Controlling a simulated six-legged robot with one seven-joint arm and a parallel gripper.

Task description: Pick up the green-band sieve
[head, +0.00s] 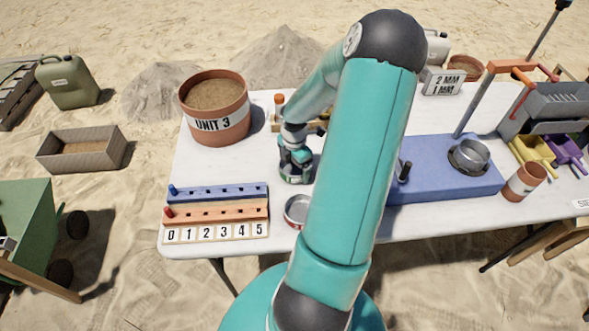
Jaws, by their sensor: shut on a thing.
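The green-band sieve (290,179) is a small round metal sieve on the white table (185,165), left of my arm's upper link. My gripper (297,163) points down over it and is shut on it. The gripper hides much of the sieve's top. I cannot tell whether the sieve touches the table or is slightly raised.
A second round metal sieve (297,208) lies nearer, partly behind my arm. The UNIT 3 bucket (217,126) stands at the back left. Blue (220,191) and orange peg rails (217,212) lie front left. A blue platform (437,178) holds a metal bowl (472,155).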

